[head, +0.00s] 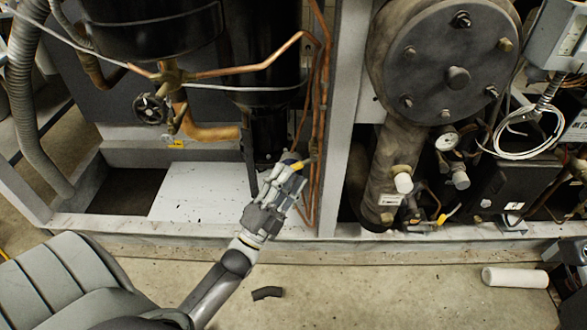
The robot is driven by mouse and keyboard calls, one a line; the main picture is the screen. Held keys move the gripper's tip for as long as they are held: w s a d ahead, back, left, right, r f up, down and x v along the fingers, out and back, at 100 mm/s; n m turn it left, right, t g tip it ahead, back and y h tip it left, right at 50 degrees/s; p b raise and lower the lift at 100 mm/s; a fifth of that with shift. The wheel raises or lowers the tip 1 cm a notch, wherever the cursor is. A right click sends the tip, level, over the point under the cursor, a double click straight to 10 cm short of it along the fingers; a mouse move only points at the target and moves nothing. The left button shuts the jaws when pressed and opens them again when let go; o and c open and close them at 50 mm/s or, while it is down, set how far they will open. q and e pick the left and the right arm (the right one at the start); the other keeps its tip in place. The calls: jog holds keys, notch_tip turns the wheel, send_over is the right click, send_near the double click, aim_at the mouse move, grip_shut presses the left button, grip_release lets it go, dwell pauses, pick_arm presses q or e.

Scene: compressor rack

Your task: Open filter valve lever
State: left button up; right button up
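A small yellow lever (297,166) shows at the lower end of the copper pipes, left of the grey upright post. I take it to be the filter valve lever. My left gripper (290,178) reaches up from below, with its fingertips at the lever. The fingers overlap the valve area and hide part of it. I cannot tell whether they touch the lever or how far apart they are. My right gripper is not in view.
A grey frame post (345,110) stands right of the gripper, with thin copper pipes (325,100) close beside it. A black cylinder (268,130) hangs just left. Another yellow lever (441,219) sits low at right. A white roll (515,277) lies on the open floor.

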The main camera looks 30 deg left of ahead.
pick_arm(q)
jog(key=v, duration=0.8)
jog(key=shift+s+f, duration=0.25)
jog(key=shift+s, duration=0.1)
jog(key=shift+c, duration=0.2)
